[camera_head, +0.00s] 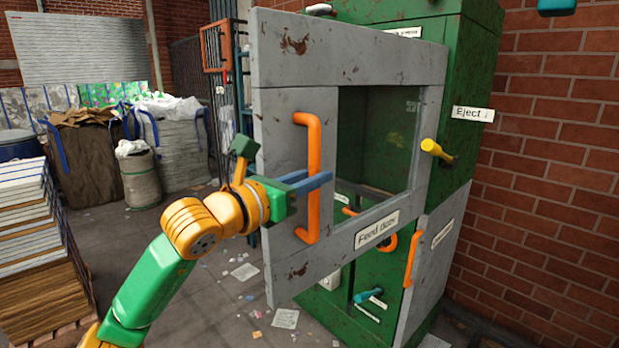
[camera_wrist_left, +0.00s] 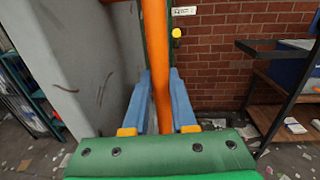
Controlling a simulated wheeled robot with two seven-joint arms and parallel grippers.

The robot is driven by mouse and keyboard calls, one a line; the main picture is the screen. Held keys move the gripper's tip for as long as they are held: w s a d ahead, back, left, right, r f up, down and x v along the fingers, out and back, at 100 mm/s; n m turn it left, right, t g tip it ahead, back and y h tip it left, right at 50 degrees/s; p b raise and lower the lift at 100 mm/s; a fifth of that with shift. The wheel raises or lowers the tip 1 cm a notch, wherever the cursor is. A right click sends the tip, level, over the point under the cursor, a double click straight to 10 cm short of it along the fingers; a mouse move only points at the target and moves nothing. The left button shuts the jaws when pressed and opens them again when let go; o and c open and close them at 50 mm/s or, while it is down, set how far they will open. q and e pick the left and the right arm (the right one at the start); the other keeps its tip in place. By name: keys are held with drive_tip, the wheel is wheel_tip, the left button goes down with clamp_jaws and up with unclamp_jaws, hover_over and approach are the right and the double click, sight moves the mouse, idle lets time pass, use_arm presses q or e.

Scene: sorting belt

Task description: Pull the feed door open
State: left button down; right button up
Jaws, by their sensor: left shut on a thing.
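The grey feed door (camera_head: 285,255), with a window opening and a "Feed door" label, stands swung out from the green machine (camera_head: 470,75). Its orange vertical handle (camera_head: 314,145) is on the left part of the door. My left gripper (camera_head: 318,181) has its blue fingers at the middle of this handle and is shut on it. In the left wrist view the orange handle (camera_wrist_left: 157,60) passes between the two blue fingers (camera_wrist_left: 160,105), and the grey door face (camera_wrist_left: 75,60) is at the left.
A yellow-knobbed lever (camera_head: 430,147) sits by the "Eject" label (camera_head: 472,114). A brick wall (camera_head: 555,200) stands at the right. Stacked boards (camera_head: 30,230) and filled bags (camera_head: 175,140) stand at the left. Scraps of paper (camera_head: 285,318) litter the floor.

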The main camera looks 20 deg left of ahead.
use_arm(q)
drive_tip(key=shift+r, duration=0.2)
drive_tip(key=c, duration=1.1)
unclamp_jaws()
drive_tip(key=shift+o, duration=0.5)
drive_tip(key=shift+d, duration=0.1)
drive_tip(key=shift+w+d+f, duration=0.15)
drive_tip(key=shift+d, duration=0.05)
drive_tip(key=shift+a, duration=0.1)
drive_tip(key=b+v, duration=0.4)
drive_tip(key=v, duration=0.3)
